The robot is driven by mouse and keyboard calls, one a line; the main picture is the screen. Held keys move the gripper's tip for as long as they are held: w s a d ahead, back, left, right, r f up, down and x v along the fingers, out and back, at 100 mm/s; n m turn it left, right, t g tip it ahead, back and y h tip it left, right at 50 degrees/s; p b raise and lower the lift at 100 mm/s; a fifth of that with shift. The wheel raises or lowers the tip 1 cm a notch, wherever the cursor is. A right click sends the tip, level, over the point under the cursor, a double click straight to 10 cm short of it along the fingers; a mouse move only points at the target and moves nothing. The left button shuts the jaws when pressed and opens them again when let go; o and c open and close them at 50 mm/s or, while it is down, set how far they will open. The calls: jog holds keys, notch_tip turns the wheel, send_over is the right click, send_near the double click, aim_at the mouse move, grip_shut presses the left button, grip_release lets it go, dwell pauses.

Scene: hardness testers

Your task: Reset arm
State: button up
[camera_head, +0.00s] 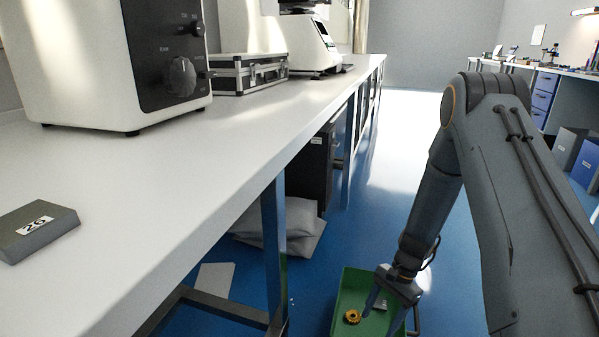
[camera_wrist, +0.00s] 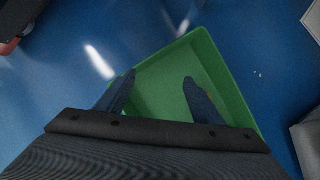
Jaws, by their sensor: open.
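My arm reaches down at the right of the head view, beside the long white bench. My gripper (camera_head: 389,309) points down over a green bin (camera_head: 345,286) near the blue floor. In the wrist view my gripper (camera_wrist: 158,92) is open, its two dark fingers apart over the green bin (camera_wrist: 222,72), with nothing between the tips. A yellow-brown round part (camera_head: 352,317) shows in the bin in the head view, left of the fingers. The near part of the bin is cut off by the picture edge.
The white bench (camera_head: 225,135) fills the left. On it are a grey block marked 26 (camera_head: 37,231), a white machine with a dial (camera_head: 115,60), a silver-black case (camera_head: 248,73) and another tester (camera_head: 312,45). Pale sacks (camera_head: 290,230) lie underneath. The blue aisle (camera_head: 400,150) is clear.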

jog(key=s+a+r+n+t+h, duration=0.15)
jog(key=s+r+n, duration=0.25)
jog(key=r, duration=0.5)
jog(key=s+a+r+n+t+h, duration=0.1)
jog(key=s+r+n+t, duration=0.3)
jog(key=r, duration=0.6)
jog(key=s+a+r+n+h, duration=0.1)
jog(key=s+r+n, duration=0.3)
jog(key=r, duration=0.5)
jog(key=s+a+r+n+g+y+p, duration=0.1)
jog(key=s+a+r+n, duration=0.3)
jog(key=s+a, duration=0.55)
jog(key=s+a+r+n+g+y+p, duration=0.1)
jog(key=s+a+r+n+g, duration=0.1)
jog(key=s+a+r, duration=0.7)
jog(key=d+r+m+h+p, duration=0.1)
jog(key=d+r+m+p, duration=0.2)
jog(key=d+r+p, duration=0.6)
jog(key=w+d+r+m+h+p, duration=0.1)
jog(key=d+r+m+p, duration=0.2)
jog(key=d+r+p, duration=0.6)
notch_tip(320, 180, up, 8)
jog(key=p, duration=1.9)
jog(key=shift+d+f+m, duration=0.2)
jog(key=shift+f+m, duration=0.05)
jog(key=shift+m, duration=0.15)
